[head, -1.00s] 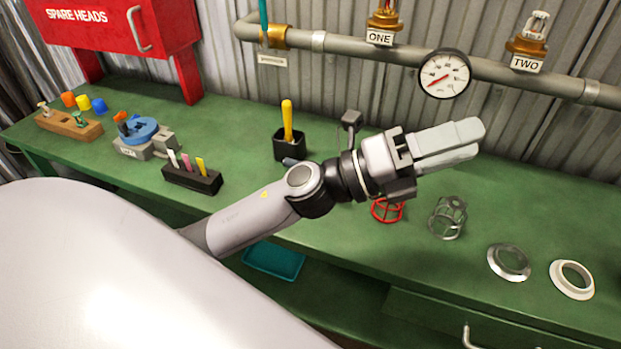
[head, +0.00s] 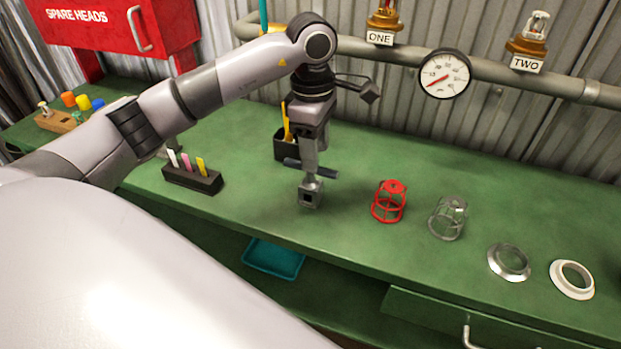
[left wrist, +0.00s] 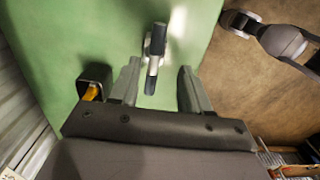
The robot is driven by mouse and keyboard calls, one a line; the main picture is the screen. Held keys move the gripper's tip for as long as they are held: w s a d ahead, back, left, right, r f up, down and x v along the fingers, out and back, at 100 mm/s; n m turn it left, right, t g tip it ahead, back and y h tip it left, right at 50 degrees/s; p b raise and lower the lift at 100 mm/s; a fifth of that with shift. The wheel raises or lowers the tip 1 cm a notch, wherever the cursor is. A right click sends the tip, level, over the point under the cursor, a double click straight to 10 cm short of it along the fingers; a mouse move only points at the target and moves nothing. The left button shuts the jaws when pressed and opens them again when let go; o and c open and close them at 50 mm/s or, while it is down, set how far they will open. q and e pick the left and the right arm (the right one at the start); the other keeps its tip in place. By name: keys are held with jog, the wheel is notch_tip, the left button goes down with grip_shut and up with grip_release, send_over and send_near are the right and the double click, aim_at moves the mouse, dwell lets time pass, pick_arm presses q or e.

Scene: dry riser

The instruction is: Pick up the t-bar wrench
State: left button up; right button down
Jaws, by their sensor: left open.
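The t-bar wrench stands on the green bench, with a dark crossbar (head: 322,171) on top and a square grey metal socket (head: 311,193) at the bottom. My left gripper (head: 308,158) points down just above and around the crossbar, open. In the left wrist view, the wrench (left wrist: 153,65) shows between the two spread fingers (left wrist: 159,78), nearer the left finger. Nothing appears gripped. In the head view the fingers overlap and partly cover the wrench. My right gripper is not in view.
A black holder (head: 286,147) with a yellow handle stands close behind my left gripper. A red cage (head: 389,203) and a grey wire cage (head: 447,218) stand to the right, then two rings. A black block (head: 193,180) with coloured tags is left. A pipe with a gauge (head: 444,75) runs behind.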

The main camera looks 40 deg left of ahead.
aim_at(311, 184)
pick_arm(q)
jog(key=shift+a, duration=0.5)
jog(key=shift+a+f, duration=0.1)
jog(key=shift+f, duration=0.2)
jog(key=f+p, duration=0.1)
jog(key=f, duration=0.5)
jog(key=shift+w+f, duration=0.1)
jog(key=shift+w, duration=0.1)
jog(key=shift+c, duration=0.3)
grip_shut()
